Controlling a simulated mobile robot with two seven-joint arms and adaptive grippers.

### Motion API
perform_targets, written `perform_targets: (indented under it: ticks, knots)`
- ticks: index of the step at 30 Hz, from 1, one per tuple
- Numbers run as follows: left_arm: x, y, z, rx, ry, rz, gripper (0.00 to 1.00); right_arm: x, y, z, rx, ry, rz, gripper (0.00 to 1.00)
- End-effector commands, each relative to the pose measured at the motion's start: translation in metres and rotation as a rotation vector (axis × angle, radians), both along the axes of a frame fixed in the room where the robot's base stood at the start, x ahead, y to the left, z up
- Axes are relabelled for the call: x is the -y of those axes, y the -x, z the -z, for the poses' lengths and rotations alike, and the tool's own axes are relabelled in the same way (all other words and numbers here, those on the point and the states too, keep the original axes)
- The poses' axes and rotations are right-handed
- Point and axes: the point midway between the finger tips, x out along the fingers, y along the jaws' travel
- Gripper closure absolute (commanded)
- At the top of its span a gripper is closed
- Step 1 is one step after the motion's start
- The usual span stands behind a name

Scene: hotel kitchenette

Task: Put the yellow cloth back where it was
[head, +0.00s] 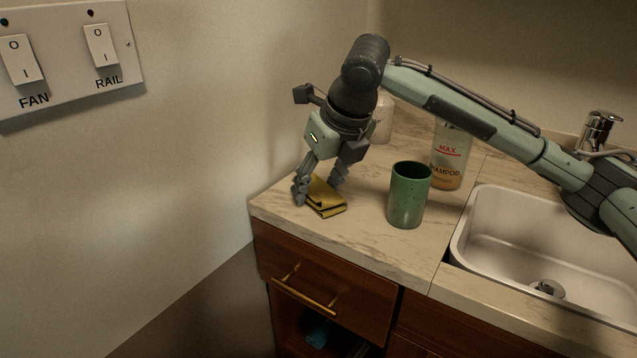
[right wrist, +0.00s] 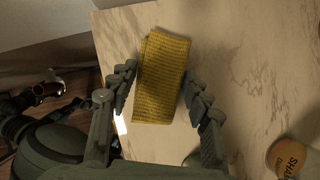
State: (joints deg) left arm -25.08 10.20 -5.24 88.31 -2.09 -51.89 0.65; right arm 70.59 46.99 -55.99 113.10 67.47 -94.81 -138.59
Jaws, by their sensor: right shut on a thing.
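The folded yellow cloth (head: 328,204) is at the left end of the marble counter, near the wall and the front edge. My right gripper (head: 318,188) reaches down over it and is shut on it. In the right wrist view the yellow cloth (right wrist: 163,85) lies between the two fingers of the right gripper (right wrist: 160,76), one along each side. It is at or just above the counter top; I cannot tell whether it bears on the surface. My left gripper is not in view.
A green cup (head: 408,195) stands right of the cloth. Behind it are a shampoo bottle (head: 448,155) and a whitish container (head: 382,120), partly hidden by my arm. The sink (head: 540,240) is at right. A drawer with a brass handle (head: 303,292) is below the counter (head: 370,240).

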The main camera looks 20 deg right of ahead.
Motion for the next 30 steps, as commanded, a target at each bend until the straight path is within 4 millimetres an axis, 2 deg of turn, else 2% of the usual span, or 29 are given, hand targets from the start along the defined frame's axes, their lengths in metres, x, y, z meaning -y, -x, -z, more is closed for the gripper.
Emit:
perform_targets:
  ticks: [6, 7, 12, 23, 26, 30]
  knots:
    - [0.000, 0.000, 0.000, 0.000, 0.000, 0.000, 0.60, 0.000, 0.000, 0.002, 0.000, 0.000, 0.000, 0.97]
    - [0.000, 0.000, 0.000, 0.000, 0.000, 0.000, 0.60, 0.000, 0.000, 0.002, 0.000, 0.000, 0.000, 0.50]
    - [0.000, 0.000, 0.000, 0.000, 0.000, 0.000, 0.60, 0.000, 0.000, 0.001, 0.000, 0.000, 0.000, 0.31]
    - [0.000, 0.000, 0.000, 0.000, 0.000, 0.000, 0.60, 0.000, 0.000, -0.003, 0.001, 0.001, 0.000, 0.31]
    - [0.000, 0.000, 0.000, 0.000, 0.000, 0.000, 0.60, 0.002, 0.005, -0.014, 0.003, 0.000, 0.000, 0.31]
    - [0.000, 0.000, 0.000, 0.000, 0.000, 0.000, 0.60, 0.004, 0.016, -0.040, 0.005, 0.000, -0.001, 0.31]
